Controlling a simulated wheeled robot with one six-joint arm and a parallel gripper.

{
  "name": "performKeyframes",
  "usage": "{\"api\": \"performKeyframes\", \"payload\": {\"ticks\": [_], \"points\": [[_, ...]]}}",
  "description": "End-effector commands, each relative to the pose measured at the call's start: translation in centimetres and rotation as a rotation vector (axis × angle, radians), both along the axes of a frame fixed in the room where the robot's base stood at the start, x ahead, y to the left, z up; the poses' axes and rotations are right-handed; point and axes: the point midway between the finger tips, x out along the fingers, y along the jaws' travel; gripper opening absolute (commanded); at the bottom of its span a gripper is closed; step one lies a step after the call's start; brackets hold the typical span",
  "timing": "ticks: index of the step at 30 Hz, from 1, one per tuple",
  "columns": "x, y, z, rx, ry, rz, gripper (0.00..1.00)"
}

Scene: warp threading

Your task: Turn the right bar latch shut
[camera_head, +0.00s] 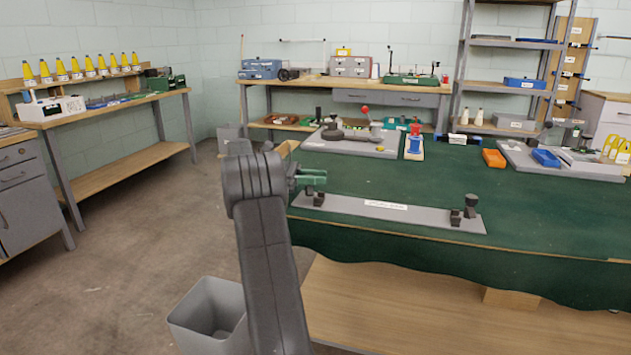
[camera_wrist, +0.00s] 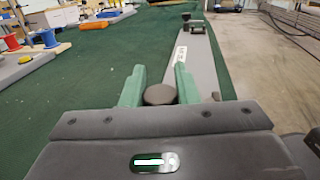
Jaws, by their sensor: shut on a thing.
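A long grey bar (camera_head: 388,211) with a white label lies along the front edge of the green table. It also shows in the wrist view (camera_wrist: 204,68). A dark latch (camera_head: 470,206) stands upright at its right end, and shows far off in the wrist view (camera_wrist: 193,26). A dark round latch knob (camera_wrist: 160,94) at the bar's near end sits between the green fingers of my gripper (camera_wrist: 158,88). The fingers are shut on it. In the head view my gripper (camera_head: 318,178) is over the bar's left end, above small dark fittings (camera_head: 313,199). The knob's lower part is hidden.
A grey bin (camera_head: 205,310) is on the floor. The green cloth right of the bar is clear.

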Motion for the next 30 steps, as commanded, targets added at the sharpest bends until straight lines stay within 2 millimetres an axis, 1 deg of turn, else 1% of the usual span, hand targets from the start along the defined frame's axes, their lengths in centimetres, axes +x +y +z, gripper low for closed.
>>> {"api": "performKeyframes", "payload": {"ticks": [16, 17, 19, 20, 30], "points": [[-0.05, -0.03, 0.0, -0.002, 0.001, -0.023, 0.05], [-0.05, -0.03, 0.0, -0.002, 0.0, -0.023, 0.34], [-0.04, -0.04, 0.01, -0.002, 0.0, -0.022, 0.47], [-0.04, -0.04, 0.01, -0.002, 0.0, -0.022, 0.49], [-0.02, -0.13, -0.05, -0.001, -0.001, -0.021, 0.49]]}}
